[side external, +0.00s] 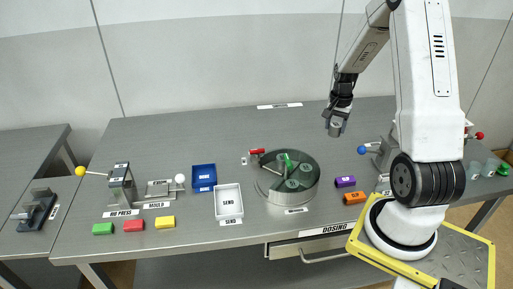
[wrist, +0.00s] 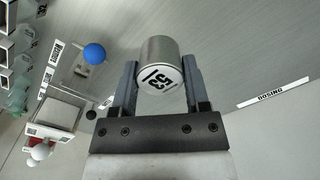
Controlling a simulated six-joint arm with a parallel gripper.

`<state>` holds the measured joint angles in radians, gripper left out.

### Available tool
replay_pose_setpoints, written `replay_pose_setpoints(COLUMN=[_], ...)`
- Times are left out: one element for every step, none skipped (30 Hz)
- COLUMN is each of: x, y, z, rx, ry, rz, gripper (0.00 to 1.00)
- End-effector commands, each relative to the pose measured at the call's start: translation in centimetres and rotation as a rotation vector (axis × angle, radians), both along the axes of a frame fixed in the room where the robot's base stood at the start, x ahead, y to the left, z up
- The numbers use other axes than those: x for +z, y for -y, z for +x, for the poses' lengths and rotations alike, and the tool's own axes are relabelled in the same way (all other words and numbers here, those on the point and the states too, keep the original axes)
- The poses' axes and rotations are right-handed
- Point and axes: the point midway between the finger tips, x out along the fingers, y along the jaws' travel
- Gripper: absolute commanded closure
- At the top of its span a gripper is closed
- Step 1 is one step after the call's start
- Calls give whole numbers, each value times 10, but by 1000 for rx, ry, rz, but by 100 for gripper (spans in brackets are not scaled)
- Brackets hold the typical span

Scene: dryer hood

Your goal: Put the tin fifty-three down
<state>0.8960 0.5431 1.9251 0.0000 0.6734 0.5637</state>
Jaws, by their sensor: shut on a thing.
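The tin fifty-three (wrist: 158,60) is a grey metal cylinder with a white label reading 53 on its end. My gripper (wrist: 160,88) is shut on it, one finger on each side, in the wrist view. In the side external view my gripper (side external: 338,112) points down at the back right of the table, with the tin (side external: 335,127) below its fingers. The tin seems to be held above the table top, but the exact gap is hard to tell.
A round metal turntable (side external: 290,178) stands left of and nearer than my gripper. A purple block (side external: 345,182), an orange block (side external: 354,198) and a blue-knobbed lever device (side external: 378,150) are to its right. Blue (side external: 203,177) and white (side external: 228,201) trays lie left. The back table is mostly clear.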

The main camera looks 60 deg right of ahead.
Motion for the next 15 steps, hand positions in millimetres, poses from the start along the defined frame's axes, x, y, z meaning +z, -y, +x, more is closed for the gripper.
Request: replay_pose_setpoints(x=[0, 0, 0, 0, 0, 0, 0, 0, 0, 0, 0, 0, 0, 0, 0], y=[0, 0, 0, 0, 0, 0, 0, 0, 0, -1, -2, -3, -5, -7, -10], z=[0, 0, 0, 0, 0, 0, 0, 0, 1, 1, 2, 3, 4, 5, 7], rx=[0, 0, 0, 0, 0, 0, 0, 0, 2, 5, 8, 15, 22, 31, 47], ry=[0, 0, 0, 0, 0, 0, 0, 0, 0, 0, 0, 0, 0, 0, 0], rz=[0, 0, 0, 0, 0, 0, 0, 0, 0, 0, 0, 0, 0, 0, 1], gripper=[100, 100, 100, 100, 100, 100, 100, 100, 100, 100, 100, 100, 100, 100, 100])
